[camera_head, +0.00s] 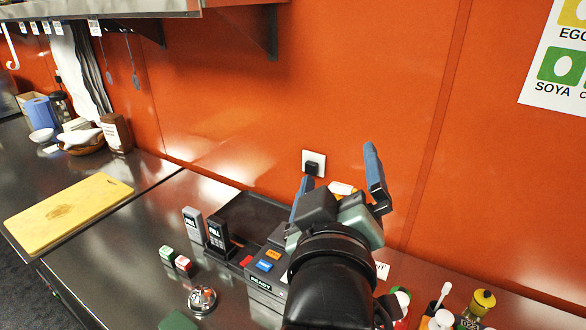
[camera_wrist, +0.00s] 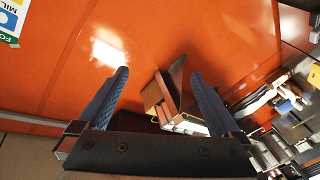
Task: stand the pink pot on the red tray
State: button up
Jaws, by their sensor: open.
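I see no pink pot and no red tray in either view. My gripper (camera_head: 338,168) is raised above the counter in front of the orange wall, with its two blue fingers spread. In the wrist view my gripper (camera_wrist: 158,74) is open, with nothing held between the fingers. My arm hides part of the counter in the head view.
The dark counter (camera_head: 135,272) holds a pager charger (camera_head: 245,215), a bell (camera_head: 202,300) and small boxes (camera_head: 175,258). A cutting board (camera_head: 68,212) lies left. Bottles (camera_head: 478,303) stand lower right. A metal shelf (camera_head: 100,9) overhangs upper left.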

jog(key=s+a+r+m+t+y, duration=0.1)
jog(key=s+r+t, duration=0.4)
jog(key=r, duration=0.7)
jog(key=s+a+r+m+t+y, duration=0.2)
jog(key=s+a+r+m+t, duration=0.2)
jog(key=r, duration=0.8)
jog(key=shift+s+a+t, duration=0.4)
jog(key=shift+s+a, duration=0.05)
jog(key=shift+s, duration=0.55)
jog(key=shift+f, duration=0.1)
jog(key=shift+f+b, duration=0.8)
jog(key=shift+b, duration=0.1)
